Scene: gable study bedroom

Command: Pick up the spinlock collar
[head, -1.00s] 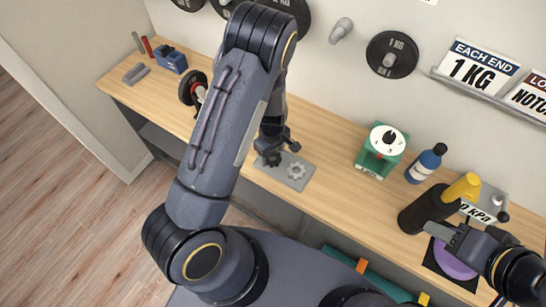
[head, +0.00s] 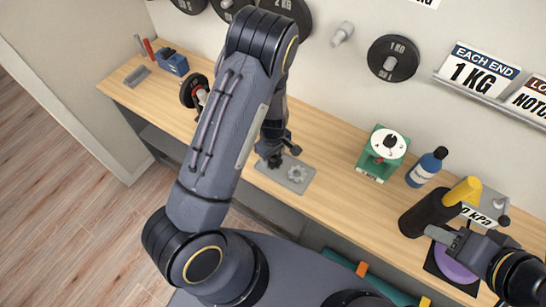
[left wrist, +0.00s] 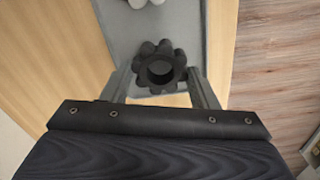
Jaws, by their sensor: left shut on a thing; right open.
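The dark spinlock collar (left wrist: 160,70), a star-shaped nut with a round hole, sits between the fingers of my left gripper (left wrist: 160,82) in the left wrist view. The jaws are shut on it. In the head view my left gripper (head: 274,160) is at the left end of a grey plate (head: 308,178), and the collar is mostly hidden there. I cannot tell whether it is clear of the plate. A lighter grey star-shaped collar (head: 297,173) lies on the same plate. My right gripper (head: 440,235) is open at the right, close to a black cylinder.
A purple disc (head: 455,265) lies near my right gripper. Weight plates (head: 392,58) hang on the wall. The bench between plate and dial device is clear.

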